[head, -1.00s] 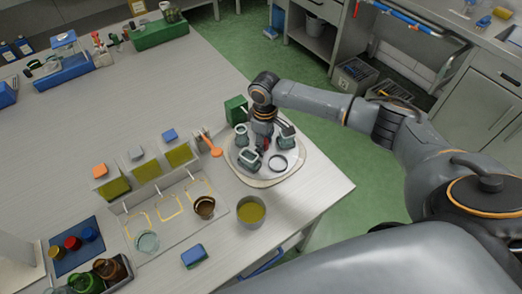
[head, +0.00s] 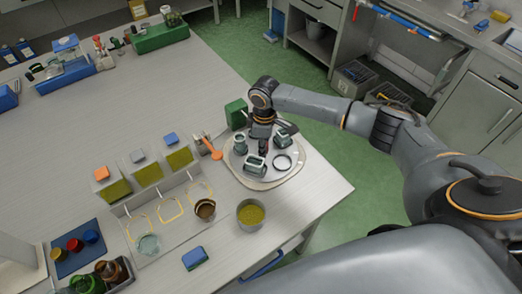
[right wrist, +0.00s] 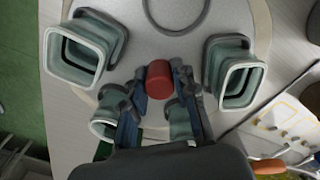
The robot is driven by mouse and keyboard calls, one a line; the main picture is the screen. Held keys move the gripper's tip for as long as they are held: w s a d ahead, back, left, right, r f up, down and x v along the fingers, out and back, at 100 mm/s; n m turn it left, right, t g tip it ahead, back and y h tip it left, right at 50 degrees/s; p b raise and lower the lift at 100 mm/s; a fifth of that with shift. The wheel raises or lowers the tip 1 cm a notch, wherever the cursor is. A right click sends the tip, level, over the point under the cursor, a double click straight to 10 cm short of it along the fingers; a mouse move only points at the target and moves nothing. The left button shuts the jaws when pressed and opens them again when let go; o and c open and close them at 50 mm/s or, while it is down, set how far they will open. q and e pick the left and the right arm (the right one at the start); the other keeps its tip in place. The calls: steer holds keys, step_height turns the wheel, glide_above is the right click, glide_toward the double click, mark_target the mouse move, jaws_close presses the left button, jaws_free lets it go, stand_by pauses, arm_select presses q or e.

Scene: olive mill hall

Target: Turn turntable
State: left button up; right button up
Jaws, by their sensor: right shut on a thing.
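The turntable (head: 274,178) is a round pale grey disc on a cream base near the table's right corner. It also shows in the right wrist view (right wrist: 175,45). Several dark green jars with square mouths stand around its rim, among them one at the front (head: 256,166) and one at the left (head: 240,144). A dark ring (head: 282,162) lies flat on the disc. My right gripper (right wrist: 160,80) points down at the disc's middle, its fingers shut on the red knob (right wrist: 159,72). My left gripper is out of view.
A metal bowl (head: 250,213), a brown cup (head: 205,209) and an orange-handled tool (head: 213,150) lie left of the turntable. A green box (head: 235,113) stands behind it. A blue sponge (head: 195,259) lies at the table's front. The table's middle is clear.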

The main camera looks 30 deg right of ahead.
steer(key=n, duration=0.5)
steer(key=shift+s+f+p, duration=0.3)
steer(key=shift+f+p, duration=0.05)
steer(key=shift+f, duration=0.05)
steer(key=n, duration=0.9)
steer(key=shift+n, duration=0.3)
steer(key=n, duration=0.4)
steer(key=o, duration=0.8)
steer(key=shift+w+f, duration=0.1)
